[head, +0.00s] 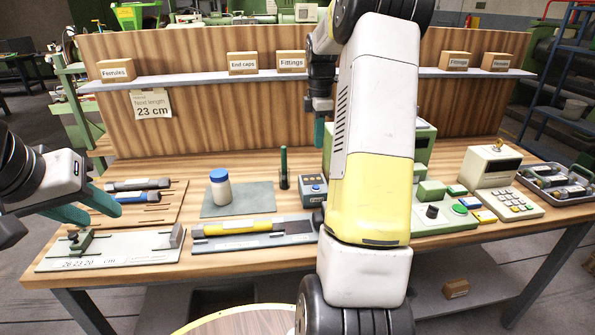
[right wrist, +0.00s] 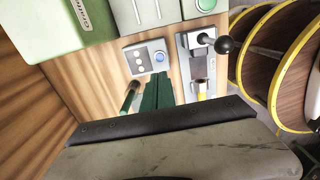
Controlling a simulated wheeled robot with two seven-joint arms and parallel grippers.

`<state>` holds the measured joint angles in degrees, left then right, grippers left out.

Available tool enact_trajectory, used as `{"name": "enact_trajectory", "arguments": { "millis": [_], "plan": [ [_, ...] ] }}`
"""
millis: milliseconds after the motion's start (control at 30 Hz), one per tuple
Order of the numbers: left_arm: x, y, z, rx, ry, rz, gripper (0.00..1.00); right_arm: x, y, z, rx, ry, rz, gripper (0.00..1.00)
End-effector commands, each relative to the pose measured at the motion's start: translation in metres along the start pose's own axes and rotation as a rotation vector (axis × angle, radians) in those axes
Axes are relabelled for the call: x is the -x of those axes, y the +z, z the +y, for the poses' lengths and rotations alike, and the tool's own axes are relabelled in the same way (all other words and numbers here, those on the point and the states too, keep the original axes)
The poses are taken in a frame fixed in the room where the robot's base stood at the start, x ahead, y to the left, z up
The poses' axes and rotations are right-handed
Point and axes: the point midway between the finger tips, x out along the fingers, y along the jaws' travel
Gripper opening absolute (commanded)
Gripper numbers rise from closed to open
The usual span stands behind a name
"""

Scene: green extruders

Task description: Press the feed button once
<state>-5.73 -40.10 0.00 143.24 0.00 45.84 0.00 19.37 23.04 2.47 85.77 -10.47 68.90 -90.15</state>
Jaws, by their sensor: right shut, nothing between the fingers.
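A small grey control box (head: 313,190) stands mid-table with a round blue button on top. It also shows in the right wrist view (right wrist: 140,60), its blue button (right wrist: 159,57) just beyond my fingertips. A larger machine at the right has a round green button (head: 460,209); a green button (right wrist: 206,5) shows at the wrist view's top edge. No feed label is legible. My right gripper (head: 319,132) is shut and empty, pointing down above the table behind the box; its fingertips (right wrist: 160,76) appear apart from it. My left gripper (head: 92,205) is open and empty over the table's left side.
A dark green rod (head: 283,168) stands upright beside the box. A white jar with blue lid (head: 220,187) stands on a grey mat. A fixture with a yellow tube (head: 240,228) lies in front. My right arm hides part of the machine.

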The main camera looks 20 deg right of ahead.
Motion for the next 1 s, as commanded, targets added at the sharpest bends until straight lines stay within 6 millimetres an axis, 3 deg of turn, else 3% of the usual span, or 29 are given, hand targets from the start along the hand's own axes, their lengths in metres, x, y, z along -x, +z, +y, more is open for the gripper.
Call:
{"name": "enact_trajectory", "arguments": {
  "millis": [233,367,800,1000],
  "plan": [
    [0.000,0.000,0.000,0.000,0.000,0.000,0.36,-0.003,0.000,0.000,-0.002,0.001,0.000,0.00],
    [0.000,0.000,0.000,0.000,0.000,0.000,0.36,-0.016,0.000,-0.001,-0.002,-0.002,0.000,0.00],
    [0.000,0.000,0.000,0.000,0.000,0.000,0.36,-0.106,0.000,-0.001,-0.003,-0.003,0.000,0.00],
    [0.000,0.000,0.000,0.000,0.000,0.000,0.36,-0.132,-0.001,0.000,-0.002,0.000,0.001,0.00]
  ]
}}
